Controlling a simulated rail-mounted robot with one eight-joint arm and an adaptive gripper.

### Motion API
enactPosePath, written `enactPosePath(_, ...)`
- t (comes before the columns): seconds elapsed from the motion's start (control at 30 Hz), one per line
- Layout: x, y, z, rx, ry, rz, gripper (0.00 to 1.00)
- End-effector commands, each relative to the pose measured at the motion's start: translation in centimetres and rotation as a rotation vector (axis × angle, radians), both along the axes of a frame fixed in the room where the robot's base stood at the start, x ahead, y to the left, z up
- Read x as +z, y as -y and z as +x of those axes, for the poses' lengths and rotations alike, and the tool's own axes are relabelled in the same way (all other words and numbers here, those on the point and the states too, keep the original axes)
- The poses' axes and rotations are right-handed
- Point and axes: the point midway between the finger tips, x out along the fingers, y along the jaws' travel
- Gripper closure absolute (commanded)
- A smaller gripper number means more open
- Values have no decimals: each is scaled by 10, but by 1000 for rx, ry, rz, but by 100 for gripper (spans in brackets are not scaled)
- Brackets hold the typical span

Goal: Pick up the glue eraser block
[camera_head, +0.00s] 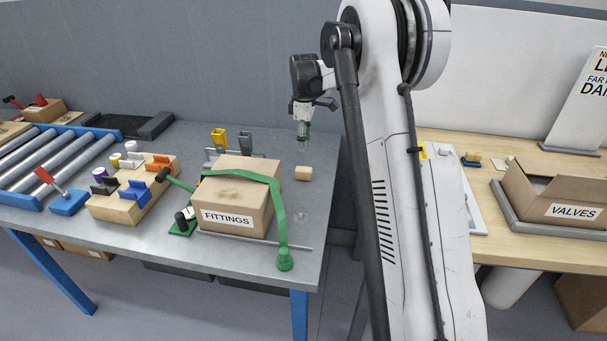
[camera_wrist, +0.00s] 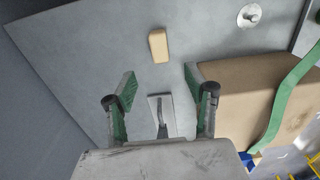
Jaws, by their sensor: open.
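The glue eraser block is most likely the small tan block (camera_head: 303,173) lying on the grey metal table, right of the FITTINGS box. It also shows in the wrist view (camera_wrist: 158,46), ahead of the fingertips and near the middle. My gripper (camera_head: 303,140) hangs above the table behind the block in the head view. In the wrist view its two green-lined fingers (camera_wrist: 158,92) are spread apart with nothing between them. The block is apart from both fingers. A small flat plate with a dark handle (camera_wrist: 162,114) lies on the table below the fingers.
The FITTINGS box (camera_head: 238,197) with a green strap stands close to the left of the block; it also shows in the wrist view (camera_wrist: 262,95). A wooden fixture with coloured clamps (camera_head: 133,190) is further left. A round metal piece (camera_wrist: 249,15) lies on the table. The table edge is nearby.

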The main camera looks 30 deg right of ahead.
Motion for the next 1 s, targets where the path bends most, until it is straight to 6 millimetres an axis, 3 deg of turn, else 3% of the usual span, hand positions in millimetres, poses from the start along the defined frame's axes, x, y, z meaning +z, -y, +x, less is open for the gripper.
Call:
enactPosePath(0.5, -77, 0, 1, 2, -1, 0, 51)
enactPosePath(0.83, -95, 0, 1, 2, -1, 1, 51)
enactPosePath(1.0, -118, 0, 3, 2, -1, 1, 51)
